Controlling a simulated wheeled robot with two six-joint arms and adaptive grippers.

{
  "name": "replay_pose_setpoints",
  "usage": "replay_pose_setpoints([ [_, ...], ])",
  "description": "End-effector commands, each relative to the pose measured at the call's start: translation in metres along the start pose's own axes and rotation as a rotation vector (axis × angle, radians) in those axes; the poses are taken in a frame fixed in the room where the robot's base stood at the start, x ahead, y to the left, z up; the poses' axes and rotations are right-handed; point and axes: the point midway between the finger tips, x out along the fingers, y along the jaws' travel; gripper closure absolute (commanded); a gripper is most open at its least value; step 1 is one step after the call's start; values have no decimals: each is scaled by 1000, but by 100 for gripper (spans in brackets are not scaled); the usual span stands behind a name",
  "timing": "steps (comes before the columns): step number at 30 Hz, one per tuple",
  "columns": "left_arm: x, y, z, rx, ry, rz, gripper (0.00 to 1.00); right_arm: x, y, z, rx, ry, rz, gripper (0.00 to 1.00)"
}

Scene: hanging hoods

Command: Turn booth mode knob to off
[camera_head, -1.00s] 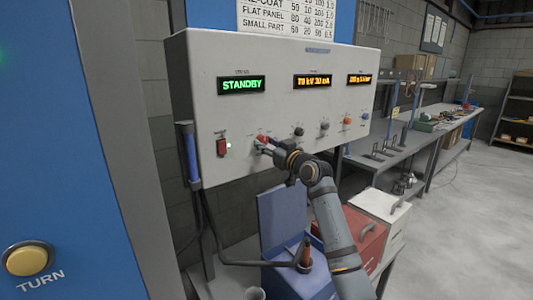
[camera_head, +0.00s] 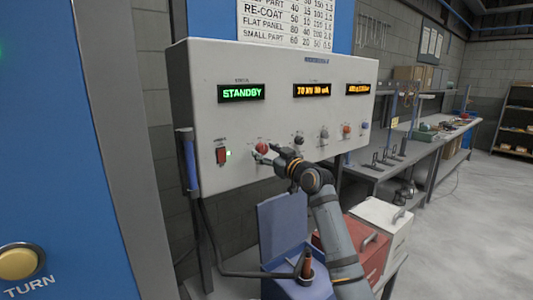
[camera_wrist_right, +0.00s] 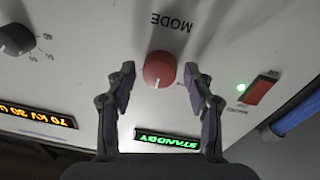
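The booth mode knob is the red round knob (camera_wrist_right: 159,69) under the word MODE in the right wrist view, where the lettering is upside down. It also shows in the head view (camera_head: 262,148) below the green STANDBY display (camera_head: 241,93). The knob has a pale pointer line. My right gripper (camera_wrist_right: 158,84) is open, with its two fingers on either side of the knob; I cannot tell whether either finger touches it. In the head view my right gripper (camera_head: 264,158) is at the panel by the knob. My left gripper is not in view.
The knob sits on a white control panel (camera_head: 210,115). A red rocker switch (camera_head: 221,156) with a green light is to its left, and a black knob (camera_head: 298,139) is to its right. A blue open box (camera_head: 283,228) and a red box (camera_head: 368,240) stand below.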

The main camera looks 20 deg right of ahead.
Motion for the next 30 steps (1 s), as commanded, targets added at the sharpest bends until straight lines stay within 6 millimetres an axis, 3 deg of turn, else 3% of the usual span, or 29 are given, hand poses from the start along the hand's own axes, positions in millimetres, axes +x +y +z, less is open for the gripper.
replay_pose_setpoints([
  [11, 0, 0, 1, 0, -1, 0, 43, -5, 1, 0, -1, 0, 1, 41],
  [14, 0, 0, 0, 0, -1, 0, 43, -21, 1, 1, -4, 0, 3, 41],
  [24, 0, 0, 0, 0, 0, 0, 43, -100, 1, 2, -8, -4, 3, 41],
  [30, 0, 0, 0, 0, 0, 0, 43, -118, 0, 0, -1, 0, 0, 41],
])
